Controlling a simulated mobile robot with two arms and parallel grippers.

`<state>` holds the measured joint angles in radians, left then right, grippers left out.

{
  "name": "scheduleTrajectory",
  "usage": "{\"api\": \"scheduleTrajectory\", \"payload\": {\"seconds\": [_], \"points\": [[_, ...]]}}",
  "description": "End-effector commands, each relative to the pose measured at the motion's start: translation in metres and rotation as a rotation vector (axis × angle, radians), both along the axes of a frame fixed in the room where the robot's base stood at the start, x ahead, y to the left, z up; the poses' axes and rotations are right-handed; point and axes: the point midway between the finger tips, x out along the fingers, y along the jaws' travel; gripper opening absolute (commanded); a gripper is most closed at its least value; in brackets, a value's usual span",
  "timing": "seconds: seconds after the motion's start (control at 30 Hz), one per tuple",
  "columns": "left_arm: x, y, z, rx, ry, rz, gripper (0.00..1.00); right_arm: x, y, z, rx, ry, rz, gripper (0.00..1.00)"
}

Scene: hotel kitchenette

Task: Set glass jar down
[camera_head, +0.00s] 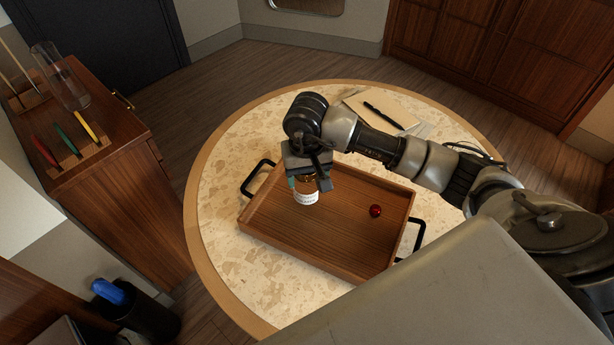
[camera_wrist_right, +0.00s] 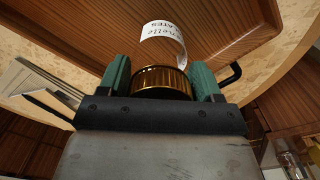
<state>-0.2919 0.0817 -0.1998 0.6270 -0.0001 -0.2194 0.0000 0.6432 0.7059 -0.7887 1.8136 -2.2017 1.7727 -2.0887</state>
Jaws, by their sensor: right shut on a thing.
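The glass jar (camera_head: 305,190) is amber with a white label and a gold lid. My right gripper (camera_head: 308,178) is shut on it from above, over the left part of the wooden tray. In the right wrist view the gold lid (camera_wrist_right: 162,80) sits between the two green finger pads, and the label (camera_wrist_right: 165,38) shows beyond it. Whether the jar's base touches the tray (camera_head: 345,255) is hard to tell. My left gripper is not in view.
A small red ball (camera_head: 375,211) lies in the tray, right of the jar. The tray has black handles and stands on a round stone-topped table (camera_head: 225,175). A notepad with a black pen (camera_head: 380,112) lies at the table's back. The tray's front is clear.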

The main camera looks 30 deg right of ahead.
Motion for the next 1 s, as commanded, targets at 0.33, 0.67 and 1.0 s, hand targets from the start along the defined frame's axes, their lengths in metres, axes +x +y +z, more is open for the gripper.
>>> {"api": "scheduleTrajectory", "payload": {"seconds": [0.33, 0.67, 1.0], "points": [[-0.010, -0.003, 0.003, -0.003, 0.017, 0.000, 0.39, 0.000, 0.000, -0.018, 0.000, -0.002, 0.000, 0.35], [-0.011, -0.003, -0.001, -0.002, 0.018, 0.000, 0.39, 0.000, 0.000, -0.021, 0.001, -0.001, -0.001, 0.80], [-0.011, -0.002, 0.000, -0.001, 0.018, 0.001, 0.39, 0.000, 0.000, -0.020, 0.001, -0.001, 0.000, 0.90]]}}
